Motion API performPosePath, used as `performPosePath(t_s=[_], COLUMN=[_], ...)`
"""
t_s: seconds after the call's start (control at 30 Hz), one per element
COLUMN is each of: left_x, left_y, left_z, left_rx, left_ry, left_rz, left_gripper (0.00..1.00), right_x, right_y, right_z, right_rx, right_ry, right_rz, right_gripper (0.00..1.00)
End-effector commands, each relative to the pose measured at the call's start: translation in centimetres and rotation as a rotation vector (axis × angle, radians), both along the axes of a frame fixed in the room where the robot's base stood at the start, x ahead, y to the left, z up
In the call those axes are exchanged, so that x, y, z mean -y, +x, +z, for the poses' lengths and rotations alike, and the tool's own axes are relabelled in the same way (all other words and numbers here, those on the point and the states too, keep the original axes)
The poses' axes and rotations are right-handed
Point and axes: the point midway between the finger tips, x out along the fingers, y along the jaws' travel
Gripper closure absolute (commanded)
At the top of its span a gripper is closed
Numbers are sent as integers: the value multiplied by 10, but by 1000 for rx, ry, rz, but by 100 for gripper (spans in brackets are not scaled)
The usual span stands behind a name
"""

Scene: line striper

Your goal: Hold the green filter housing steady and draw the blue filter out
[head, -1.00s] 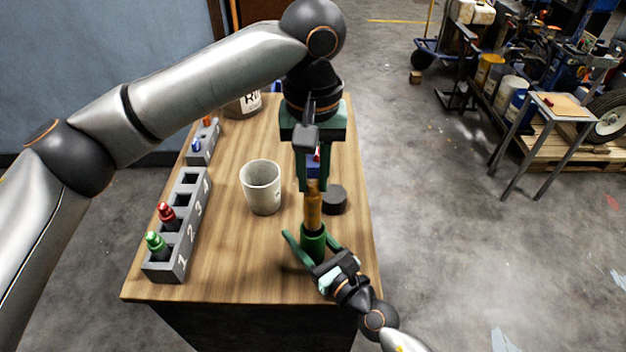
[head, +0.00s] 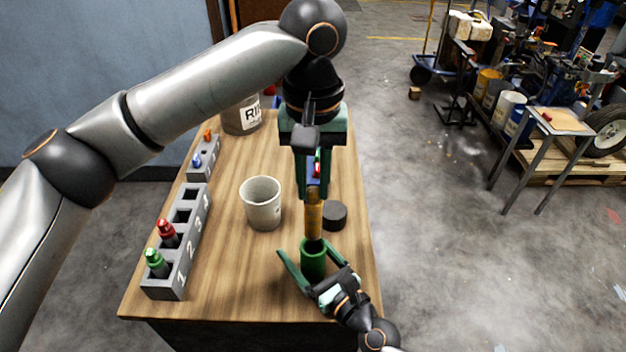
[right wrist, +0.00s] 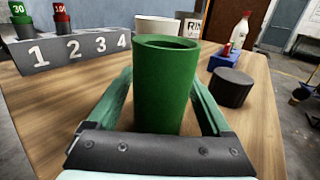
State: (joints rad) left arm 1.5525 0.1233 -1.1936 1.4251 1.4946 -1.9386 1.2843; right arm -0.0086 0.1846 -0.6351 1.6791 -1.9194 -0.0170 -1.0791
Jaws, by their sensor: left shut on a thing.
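The green filter housing (head: 313,262) stands upright near the table's front right; its open top shows empty in the right wrist view (right wrist: 166,90). My left gripper (head: 313,192) points down and is shut on the upper part of the filter.
On the table (head: 235,285) are a beige cup (head: 262,204), a black puck (head: 334,215), a numbered grey rack (head: 186,250) with green and red bottles, a smaller grey rack (head: 203,158), a labelled container (head: 243,116) and a blue block (right wrist: 223,62).

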Motion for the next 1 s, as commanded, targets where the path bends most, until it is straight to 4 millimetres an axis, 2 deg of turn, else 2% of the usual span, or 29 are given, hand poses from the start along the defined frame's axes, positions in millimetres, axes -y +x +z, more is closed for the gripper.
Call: performPosePath(t_s=[0.3, 0.43, 0.8, 1.0], left_x=[0, 0, 0, 0], left_y=[0, 0, 0, 0], left_z=[0, 0, 0, 0], left_rx=[0, 0, 0, 0], left_ry=[0, 0, 0, 0], left_rz=[0, 0, 0, 0], left_gripper=[100, 100, 100, 100], right_x=[0, 6, 44, 61], right_y=[-1, -8, -62, -84], right_z=[0, -1, -1, -1], right_rx=[0, 0, -2, -1], right_ry=[0, -1, -4, -3], right_rz=[0, 0, 3, 2], right_gripper=[8, 8, 8, 8])
